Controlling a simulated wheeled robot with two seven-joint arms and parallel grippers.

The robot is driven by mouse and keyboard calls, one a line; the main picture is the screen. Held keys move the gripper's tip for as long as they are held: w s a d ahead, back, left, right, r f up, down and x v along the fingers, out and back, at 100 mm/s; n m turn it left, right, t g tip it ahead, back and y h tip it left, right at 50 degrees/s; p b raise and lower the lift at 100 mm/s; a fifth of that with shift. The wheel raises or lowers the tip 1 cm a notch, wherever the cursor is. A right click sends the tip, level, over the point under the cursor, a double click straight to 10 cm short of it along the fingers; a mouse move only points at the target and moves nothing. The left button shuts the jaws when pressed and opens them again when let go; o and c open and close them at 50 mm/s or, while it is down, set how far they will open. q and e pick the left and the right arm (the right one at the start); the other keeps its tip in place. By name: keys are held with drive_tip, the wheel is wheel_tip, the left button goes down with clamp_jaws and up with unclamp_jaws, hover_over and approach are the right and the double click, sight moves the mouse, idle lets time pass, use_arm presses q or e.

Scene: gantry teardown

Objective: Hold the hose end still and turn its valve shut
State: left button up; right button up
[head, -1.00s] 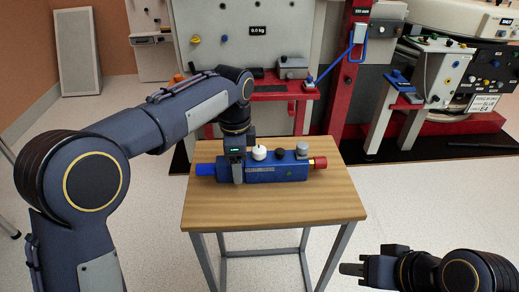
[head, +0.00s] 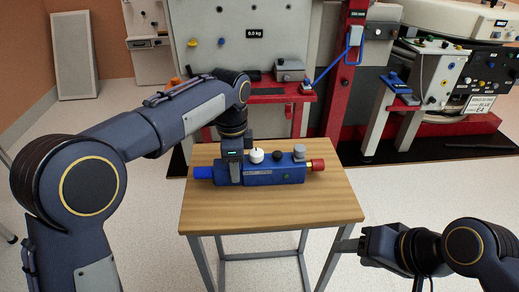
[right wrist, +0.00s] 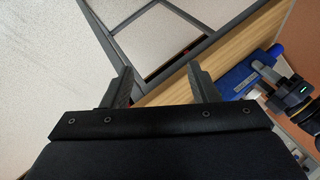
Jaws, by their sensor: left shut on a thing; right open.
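The hose end appears to be the blue block-shaped body (head: 275,173) lying on the small wooden table. It has a bright blue left end (head: 203,172) and a red right end (head: 318,165). A white knob (head: 257,155), a black knob (head: 279,157) and a grey knob (head: 299,152) stand on top; I cannot tell which is the valve. My left gripper (head: 236,178) is shut on the body near its blue end. My right gripper (head: 346,245) is open and empty, off the table's front right corner. Its spread fingers show in the right wrist view (right wrist: 160,82).
The wooden tabletop (head: 270,208) is bare in front of the body. A red bench (head: 278,95) and a grey panel (head: 240,45) stand behind it. A white-and-red machine (head: 445,70) is at the back right.

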drive_tip(key=w+a+r+m+g+y, duration=0.1)
drive_tip(key=w+a+r+m+y, duration=0.1)
drive_tip(key=w+r+m, duration=0.8)
drive_tip(key=m+y, duration=0.2)
drive_tip(key=m, duration=0.6)
approach(257, 152)
drive_tip(key=shift+g, duration=0.4)
drive_tip(key=x, duration=0.8)
drive_tip(key=shift+w+a+f, duration=0.1)
drive_tip(key=shift+w+a, duration=0.1)
drive_tip(key=shift+w, duration=0.2)
drive_tip(key=shift+c, duration=0.3)
drive_tip(key=c, duration=0.9)
